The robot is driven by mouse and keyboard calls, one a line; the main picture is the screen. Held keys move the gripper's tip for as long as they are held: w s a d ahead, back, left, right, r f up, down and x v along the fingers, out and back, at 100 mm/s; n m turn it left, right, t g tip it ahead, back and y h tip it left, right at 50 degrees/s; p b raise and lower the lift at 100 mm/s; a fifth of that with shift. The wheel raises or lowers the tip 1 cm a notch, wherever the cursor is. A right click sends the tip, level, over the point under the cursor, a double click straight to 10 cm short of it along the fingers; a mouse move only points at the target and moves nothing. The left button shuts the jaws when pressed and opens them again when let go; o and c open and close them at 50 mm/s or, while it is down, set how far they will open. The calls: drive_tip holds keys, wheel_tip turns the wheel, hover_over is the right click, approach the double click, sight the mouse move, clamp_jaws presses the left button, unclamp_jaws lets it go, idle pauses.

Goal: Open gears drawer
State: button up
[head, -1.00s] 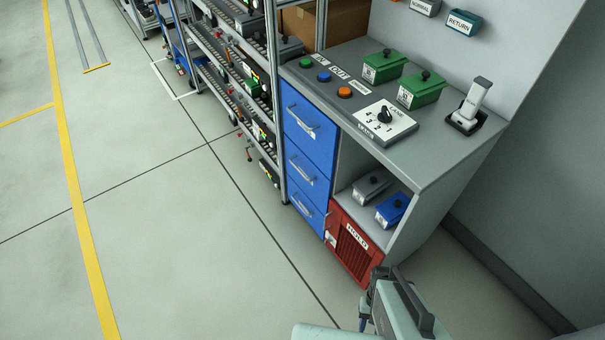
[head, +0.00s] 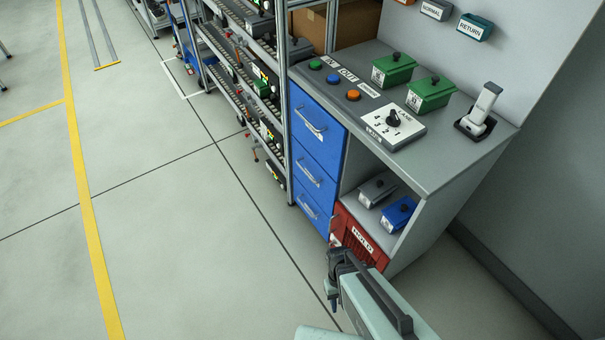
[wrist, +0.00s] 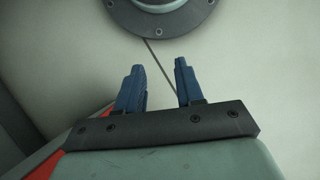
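A column of blue drawers is in the front of the grey cabinet in the head view: a top drawer (head: 322,140), a middle drawer (head: 318,188) and a bottom drawer (head: 307,208). Each has a silver bar handle and looks closed. Their labels are too small to read, so I cannot tell which is the gears drawer. My gripper (head: 333,300) is low in front of the cabinet, below the drawers and apart from their handles. In the wrist view its two blue fingers (wrist: 160,88) stand apart with nothing between them.
A red HOLD crate (head: 362,238) sits right of the bottom drawer, partly behind my arm. Green boxes (head: 395,72), coloured buttons (head: 333,78) and a dial panel (head: 391,127) are on the cabinet top (head: 450,150). A rack (head: 238,75) stands left. The floor (head: 190,250) in front is clear.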

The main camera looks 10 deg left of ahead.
drive_tip(key=w+a+n+t+h, duration=0.2)
drive_tip(key=w+a+n+t, duration=0.2)
drive_tip(key=w+a, duration=0.8)
drive_tip(key=w+a+n+t+h, duration=0.2)
drive_tip(key=w+a+n+t, duration=0.15)
drive_tip(key=w+a, duration=0.85)
drive_tip(key=w+a+r+m+t+h, duration=0.2)
drive_tip(key=w+a+r+t, duration=0.25)
drive_tip(key=w, duration=0.25)
drive_tip(key=w+a+r+m+t+h, duration=0.1)
drive_tip(key=w+a+r+t+h, duration=0.25)
drive_tip(key=w+r, duration=0.25)
drive_tip(key=x, duration=1.3)
drive_tip(key=shift+w+y, duration=0.3)
drive_tip(key=shift+y, duration=0.05)
drive_tip(key=shift+t, duration=0.25)
drive_tip(key=shift+c, duration=0.2)
clamp_jaws()
